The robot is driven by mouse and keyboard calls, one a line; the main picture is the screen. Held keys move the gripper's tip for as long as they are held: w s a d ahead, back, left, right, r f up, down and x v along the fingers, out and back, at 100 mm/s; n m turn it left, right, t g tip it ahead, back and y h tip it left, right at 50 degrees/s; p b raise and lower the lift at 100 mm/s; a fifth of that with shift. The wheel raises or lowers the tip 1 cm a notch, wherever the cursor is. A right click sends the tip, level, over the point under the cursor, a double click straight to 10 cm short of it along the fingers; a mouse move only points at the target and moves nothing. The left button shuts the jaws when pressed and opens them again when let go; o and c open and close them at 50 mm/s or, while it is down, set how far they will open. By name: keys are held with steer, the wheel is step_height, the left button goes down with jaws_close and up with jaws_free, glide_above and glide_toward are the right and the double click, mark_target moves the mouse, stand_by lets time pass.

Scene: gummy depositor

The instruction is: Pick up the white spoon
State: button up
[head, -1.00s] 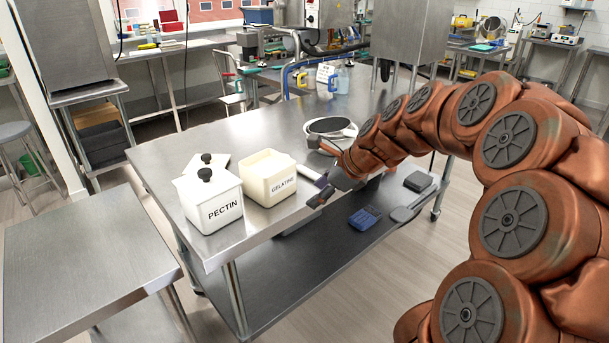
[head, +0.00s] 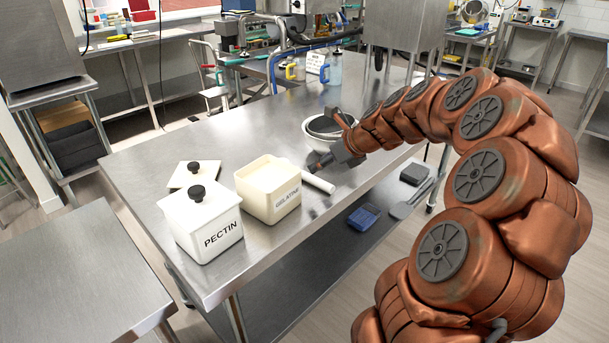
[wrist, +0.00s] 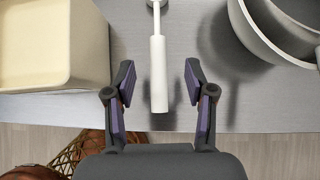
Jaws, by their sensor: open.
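The white spoon (wrist: 158,75) lies on the steel table, its white handle pointing toward the gripper in the wrist view. In the head view its handle (head: 318,181) shows beside the gelatine container. My gripper (wrist: 158,84) is open, with one dark finger on each side of the handle in the wrist view. Nothing is between the fingers except the view of the handle, and I cannot tell the height gap. In the head view my gripper (head: 318,160) is over the table near the spoon. The spoon's far end is cut off at the wrist view's top edge.
The gelatine container (head: 268,190) stands left of the spoon, and a pot (wrist: 275,35) stands to its right. The lidded pectin container (head: 203,225) is at the table's near left. The table's front edge (wrist: 60,122) is close to the handle end.

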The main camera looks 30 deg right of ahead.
mark_target(313, 176)
steer(key=shift+w+a+f+p, duration=0.1)
steer(key=shift+w+a+f, duration=0.1)
steer(key=shift+w+f, duration=0.55)
steer(key=shift+w+a+f+p, duration=0.1)
steer(key=shift+w+a+f, duration=0.2)
steer(key=shift+f, duration=0.8)
steer(key=shift+w+a+f+p, duration=0.15)
steer(key=shift+w+f, duration=0.35)
steer(key=shift+f, duration=0.45)
steer(key=c, duration=1)
jaws_close()
step_height(313, 176, up, 10)
steer(key=shift+o, duration=1.2)
jaws_free()
jaws_close()
